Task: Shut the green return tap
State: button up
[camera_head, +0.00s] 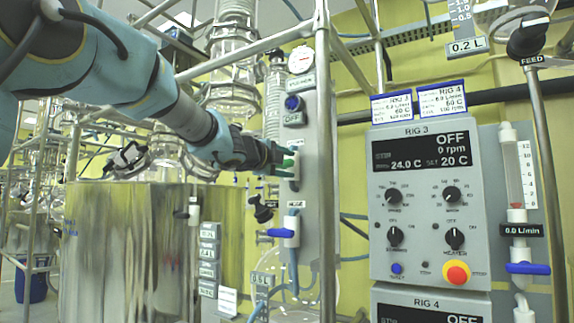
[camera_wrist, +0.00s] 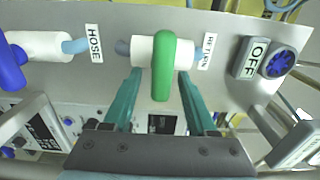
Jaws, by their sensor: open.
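The green return tap (camera_wrist: 163,68) shows in the wrist view as a thick green handle on a white valve body. The handle lies across the line of the pipe. My gripper (camera_wrist: 160,76) is open, with one teal finger on each side of the green handle. Gaps show between the handle and both fingers. In the head view my gripper (camera_head: 283,158) is at the grey panel, and it mostly hides the tap there.
A blue-handled hose tap (camera_head: 282,233) sits below on the same panel (camera_head: 313,200). A blue knob (camera_head: 294,103) marked OFF is above. A metal post (camera_head: 325,160) stands close on the right. A steel vessel (camera_head: 125,250) stands at the left, and the RIG 3 control box (camera_head: 425,205) at the right.

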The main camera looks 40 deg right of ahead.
jog(key=b+v, duration=0.1)
jog(key=v, duration=1)
jog(key=shift+b, duration=0.4)
jog(key=shift+d, duration=0.1)
jog(key=w+a+f+n+t+y+p, duration=0.2)
jog(key=w+a+f+n+t+y, duration=0.45)
jog(key=w+a+f+n, duration=0.65)
jog(key=w+a+f+n+g+y+p, duration=0.1)
jog(key=w+a+f+n+y, duration=0.2)
jog(key=a+f, duration=0.35)
jog(key=w+a+f+n+g+y, duration=0.1)
jog(key=w+a+f+n+y, duration=0.2)
jog(key=a+f, duration=0.4)
jog(key=s+a+f+n+g+y+p, duration=0.1)
jog(key=s+a+f+n+y, duration=0.15)
jog(key=a+f, duration=0.35)
jog(key=s+a+f+n+g+y+p, duration=0.1)
jog(key=s+a+f+n+g, duration=0.2)
jog(key=a, duration=0.5)
jog(key=s+a+f+n+g, duration=0.1)
jog(key=s+a+f+n, duration=0.2)
jog(key=s, duration=0.3)
jog(key=s+a+f+n+g+y, duration=0.1)
jog(key=s+a+f+n+g, duration=0.1)
jog(key=s+a+f+n, duration=0.2)
jog(key=shift+s+a+f+p, duration=0.35)
jog(key=shift+s+a+f, duration=0.25)
jog(key=shift+s+a, duration=0.35)
